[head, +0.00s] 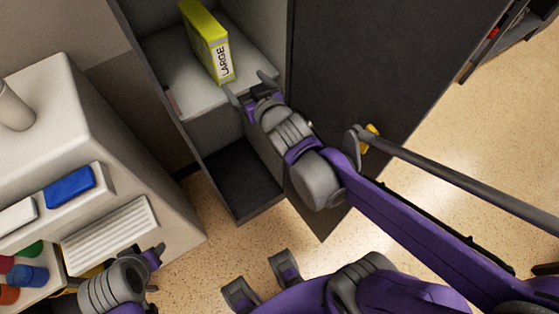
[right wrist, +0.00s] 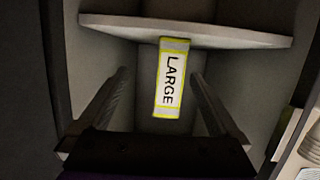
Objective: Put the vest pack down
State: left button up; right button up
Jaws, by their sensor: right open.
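The vest pack (head: 208,42) is a yellow-green box with a white end marked LARGE. It stands upright on a light shelf (head: 183,82) inside the open locker. My right gripper (head: 250,86) is open and empty at the front of the shelf, apart from the pack. In the right wrist view the pack (right wrist: 170,85) shows label-on, between the two open fingers and beyond them. A gripper at the lower left, which I take as my left one (head: 125,275), is only partly in view, away from the pack; its jaws cannot be made out.
The dark locker door (head: 375,75) stands open to the right of the shelf, close to my right arm. A lower compartment (head: 240,180) is empty. A pale cabinet (head: 60,110) at the left carries a blue item (head: 70,187). Speckled floor (head: 445,150) is clear at the right.

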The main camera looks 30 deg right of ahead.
jog(key=s+a+f+g, duration=0.1)
jog(key=s+f+g, duration=0.4)
jog(key=s, duration=0.5)
jog(key=s+f+g, duration=0.4)
jog(key=s+f, duration=0.5)
jog(key=s, duration=0.1)
jog(key=shift+s+a+g+y, duration=0.25)
jog(key=shift+a+g+y, duration=0.15)
